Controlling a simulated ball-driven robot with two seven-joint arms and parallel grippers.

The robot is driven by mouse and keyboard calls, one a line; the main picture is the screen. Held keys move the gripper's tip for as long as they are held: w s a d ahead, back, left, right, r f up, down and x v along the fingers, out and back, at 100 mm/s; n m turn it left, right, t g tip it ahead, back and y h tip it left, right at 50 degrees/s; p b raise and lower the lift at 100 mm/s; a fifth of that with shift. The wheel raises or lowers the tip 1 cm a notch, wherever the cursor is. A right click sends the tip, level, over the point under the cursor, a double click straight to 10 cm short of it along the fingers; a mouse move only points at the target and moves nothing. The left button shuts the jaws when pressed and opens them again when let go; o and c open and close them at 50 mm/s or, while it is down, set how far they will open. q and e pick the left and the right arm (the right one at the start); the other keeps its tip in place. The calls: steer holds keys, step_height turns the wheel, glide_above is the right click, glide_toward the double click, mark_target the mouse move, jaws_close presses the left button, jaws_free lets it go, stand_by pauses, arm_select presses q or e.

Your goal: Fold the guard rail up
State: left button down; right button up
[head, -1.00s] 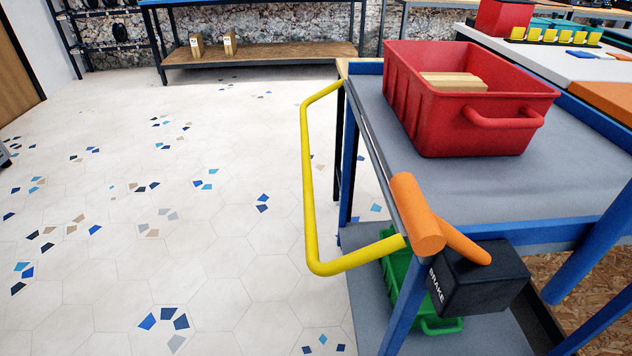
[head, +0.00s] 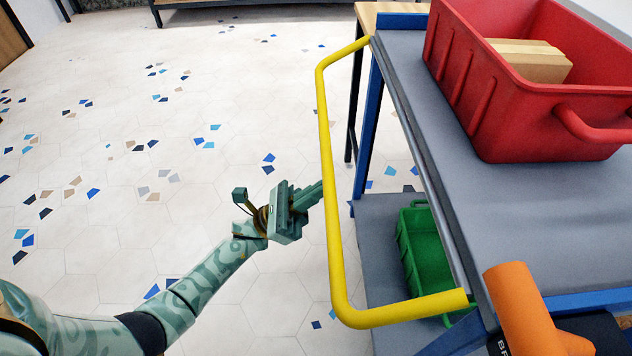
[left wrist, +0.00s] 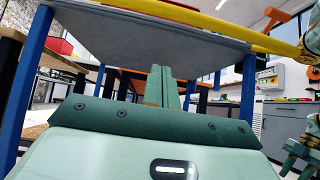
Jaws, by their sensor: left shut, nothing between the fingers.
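The yellow guard rail (head: 331,180) sticks out from the left side of the cart's grey top shelf (head: 425,110), over the floor. It is a bent tube with its ends at the cart's side. My left gripper (head: 310,195) is shut and empty, just left of the rail's long bar; I cannot tell whether it touches. In the left wrist view its closed fingers (left wrist: 166,87) point toward the underside of the shelf, and the rail (left wrist: 205,22) runs across above them.
A red crate (head: 490,110) with a cardboard box (head: 530,62) stands on the top shelf. A green crate (head: 425,240) sits on the lower shelf. An orange handle (head: 522,305) is at the near corner. The tiled floor (head: 110,215) left of the cart is clear.

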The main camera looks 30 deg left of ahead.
mark_target(328, 163)
arm_select(q)
steer(key=r, duration=0.2)
steer(key=w+d+r, duration=0.1)
steer(key=r, duration=0.2)
steer(key=d+r, duration=0.1)
steer(key=r, duration=0.1)
steer(key=shift+w+d+r, duration=0.1)
steer(key=shift+w+r, duration=0.05)
steer(key=shift+w, duration=0.05)
steer(key=shift+s+r, duration=0.1)
steer(key=shift+r, duration=0.05)
arm_select(e)
steer(key=shift+w+a+r, duration=0.15)
steer(key=shift+w+r, duration=0.05)
arm_select(q)
steer(key=shift+a, duration=0.2)
arm_select(e)
steer(key=shift+s, duration=0.1)
